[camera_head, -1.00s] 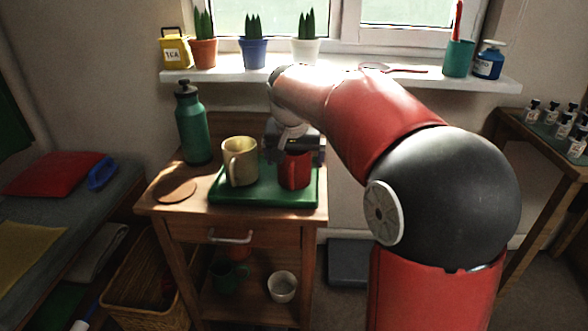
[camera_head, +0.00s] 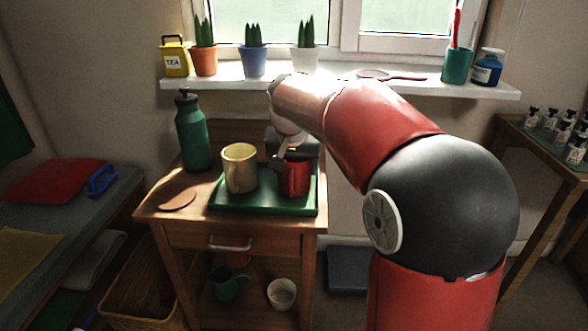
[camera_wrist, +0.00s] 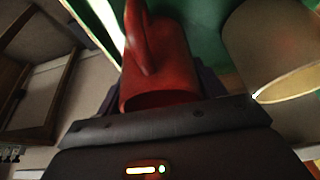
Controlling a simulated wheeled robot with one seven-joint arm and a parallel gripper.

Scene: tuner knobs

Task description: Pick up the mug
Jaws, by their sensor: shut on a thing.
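A red mug (camera_head: 297,178) stands upright at the right side of a green tray (camera_head: 262,203) on the small wooden cabinet. My gripper (camera_head: 287,160) is at the mug and shut on it. I cannot tell whether the red mug's base is clear of the tray.
A green bottle (camera_head: 193,135) and a round brown coaster (camera_head: 176,199) are on the cabinet's left part. The windowsill (camera_head: 345,84) behind carries potted plants, a tea tin and a teal cup. A green mug and a white cup sit on the lower shelf.

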